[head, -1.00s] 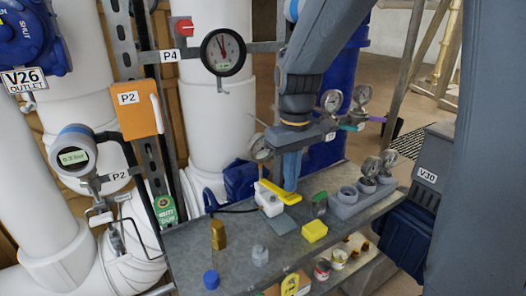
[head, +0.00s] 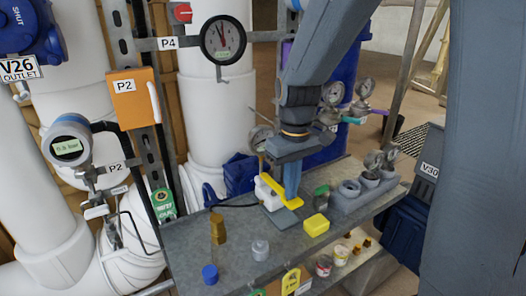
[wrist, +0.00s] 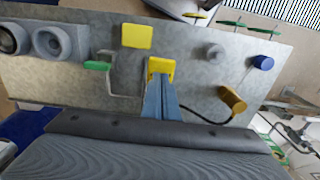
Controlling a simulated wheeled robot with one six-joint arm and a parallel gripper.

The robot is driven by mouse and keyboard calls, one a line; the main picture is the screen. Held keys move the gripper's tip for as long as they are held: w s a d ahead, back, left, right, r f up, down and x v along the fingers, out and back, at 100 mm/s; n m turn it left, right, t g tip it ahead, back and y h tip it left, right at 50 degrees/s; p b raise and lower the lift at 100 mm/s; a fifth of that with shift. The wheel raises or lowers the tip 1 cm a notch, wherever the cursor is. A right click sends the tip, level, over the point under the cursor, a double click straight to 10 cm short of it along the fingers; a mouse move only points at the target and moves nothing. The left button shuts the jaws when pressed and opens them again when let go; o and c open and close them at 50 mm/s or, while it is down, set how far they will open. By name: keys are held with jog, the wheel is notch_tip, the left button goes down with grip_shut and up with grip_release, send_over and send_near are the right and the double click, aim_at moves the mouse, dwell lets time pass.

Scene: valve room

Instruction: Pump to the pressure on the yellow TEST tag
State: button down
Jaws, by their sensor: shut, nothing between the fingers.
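The hand pump (head: 271,189) has a white body and a yellow lever (head: 289,199); it stands on the grey bench. My gripper (head: 291,188) points down with its blue fingers shut and empty, at the lever's end. In the wrist view the fingertips (wrist: 166,90) meet the yellow lever end (wrist: 160,67); I cannot tell if they press on it. The round digital gauge (head: 68,146) on the left pipe seems to read 5.6 bar.
On the bench (head: 190,262) stand a brass fitting (head: 218,228), a blue cap (head: 210,274), a grey fitting (head: 260,250), a yellow block (head: 316,225) and a grey holder (head: 345,205). A black hose runs left from the pump. Dial gauges stand behind.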

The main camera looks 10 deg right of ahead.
jog(key=shift+r+p, duration=2.4)
jog(key=shift+p, duration=0.05)
jog(key=shift+f, duration=0.2)
jog(key=shift+f+b, duration=1.25)
jog(key=shift+f, duration=1.2)
notch_tip(320, 180, up, 5)
jog(key=p, duration=0.4)
jog(key=shift+r+p, duration=0.15)
jog(key=shift+p, duration=0.25)
jog(key=shift+f+b, duration=1.3)
jog(key=shift+f, duration=1.35)
jog(key=shift+r+p, duration=2.3)
jog(key=shift+r, duration=0.3)
